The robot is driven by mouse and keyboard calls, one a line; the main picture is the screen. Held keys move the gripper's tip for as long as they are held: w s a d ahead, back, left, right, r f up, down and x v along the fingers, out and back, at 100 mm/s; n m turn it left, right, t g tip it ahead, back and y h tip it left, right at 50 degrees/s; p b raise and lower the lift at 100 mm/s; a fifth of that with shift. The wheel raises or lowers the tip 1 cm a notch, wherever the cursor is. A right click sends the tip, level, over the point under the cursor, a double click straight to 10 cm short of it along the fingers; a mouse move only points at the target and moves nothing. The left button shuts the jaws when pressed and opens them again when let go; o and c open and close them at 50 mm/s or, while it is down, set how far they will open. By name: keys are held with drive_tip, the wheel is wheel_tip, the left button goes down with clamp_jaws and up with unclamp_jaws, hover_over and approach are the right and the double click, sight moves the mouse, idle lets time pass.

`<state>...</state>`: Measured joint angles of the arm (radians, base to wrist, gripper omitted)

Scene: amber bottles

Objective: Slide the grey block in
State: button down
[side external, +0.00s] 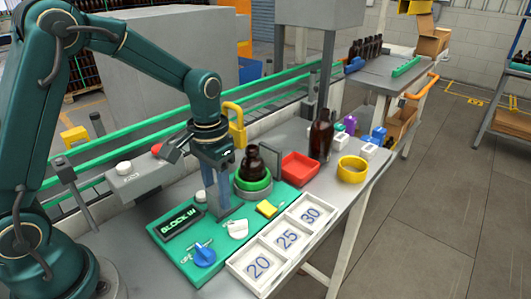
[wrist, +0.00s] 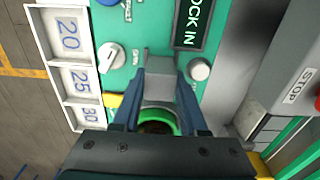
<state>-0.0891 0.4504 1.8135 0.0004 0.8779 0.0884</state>
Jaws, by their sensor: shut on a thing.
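The grey block (wrist: 160,88) shows between my gripper's two blue fingers in the wrist view, beside a green ring (wrist: 160,115). My gripper (side external: 219,200) is shut on the block, low over the green panel (side external: 163,252). In the side view the fingers mostly hide the block. A dark amber bottle (side external: 253,162) stands upright in the green ring holder (side external: 253,185), just right of my gripper. I cannot tell whether the block touches the holder. A black display (side external: 180,230) reads "BLOCK IN"; part of it shows in the wrist view (wrist: 191,22).
A white knob (side external: 238,229), a blue knob (side external: 204,256) and a yellow piece (side external: 267,208) sit on the panel near my gripper. White trays (side external: 259,268) marked 20, 25 and 30 lie in front. A red tray (side external: 300,167) and a tall bottle (side external: 321,135) stand right.

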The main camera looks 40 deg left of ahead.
sight(234, 201)
drive_tip(key=shift+w, duration=0.1)
idle(0.7)
drive_tip(key=shift+w, duration=1.95)
drive_tip(key=shift+c, duration=2.2)
unclamp_jaws()
drive_tip(key=shift+r, duration=2.6)
